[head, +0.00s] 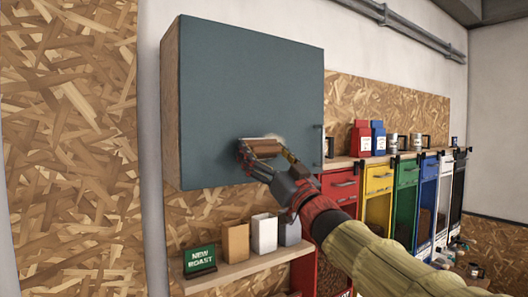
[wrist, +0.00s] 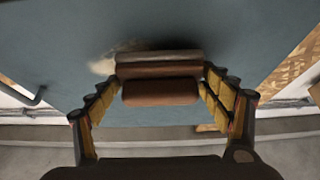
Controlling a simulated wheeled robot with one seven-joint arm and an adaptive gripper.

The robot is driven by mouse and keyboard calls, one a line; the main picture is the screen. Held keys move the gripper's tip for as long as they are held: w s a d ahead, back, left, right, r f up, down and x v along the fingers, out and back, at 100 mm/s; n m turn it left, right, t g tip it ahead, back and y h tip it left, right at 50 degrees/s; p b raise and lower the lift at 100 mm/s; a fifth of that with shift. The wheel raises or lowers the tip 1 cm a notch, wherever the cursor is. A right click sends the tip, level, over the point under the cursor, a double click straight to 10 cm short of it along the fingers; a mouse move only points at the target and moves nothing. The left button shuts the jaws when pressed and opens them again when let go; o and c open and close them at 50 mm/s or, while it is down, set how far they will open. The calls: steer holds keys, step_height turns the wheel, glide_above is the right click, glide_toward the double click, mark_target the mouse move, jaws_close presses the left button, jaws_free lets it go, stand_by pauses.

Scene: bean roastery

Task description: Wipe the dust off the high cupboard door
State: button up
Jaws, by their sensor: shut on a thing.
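The high cupboard door (head: 250,85) is a flat blue-grey panel, shut, and fills most of the wrist view (wrist: 240,40). A small pale dust patch (head: 279,139) lies low on the door, towards its right; it also shows in the wrist view (wrist: 112,58), partly hidden behind the wiping block. The block is at the door's lower part, over the edge of the dust. I cannot tell whether it touches the door.
The door's bar handle (head: 322,145) stands out at its right edge. Below is a wooden shelf (head: 245,268) with several bags and a green "New Roast" sign (head: 200,260). Coloured bins (head: 378,185) line the wall at right, with packets and tins on top.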

mark_target(286, 141)
steer(key=shift+w+a, duration=0.3)
steer(key=shift+w, duration=0.15)
steer(key=shift+d, duration=0.1)
steer(key=shift+w+d+p, duration=0.3)
steer(key=shift+w+d, duration=0.25)
steer(key=shift+d, duration=0.25)
steer(key=shift+w+d+p, duration=0.3)
steer(key=shift+w+d, duration=0.2)
steer(key=shift+d, duration=0.3)
steer(key=shift+w+d+p, duration=0.4)
steer(key=shift+w+d, duration=0.3)
steer(key=shift+d, duration=0.25)
steer(key=shift+w+d+p, duration=0.35)
steer(key=shift+w+d, duration=0.3)
steer(key=shift+d, duration=0.35)
steer(key=shift+w+d+p, duration=0.4)
steer(key=shift+w+d, duration=0.3)
steer(key=shift+d, duration=0.25)
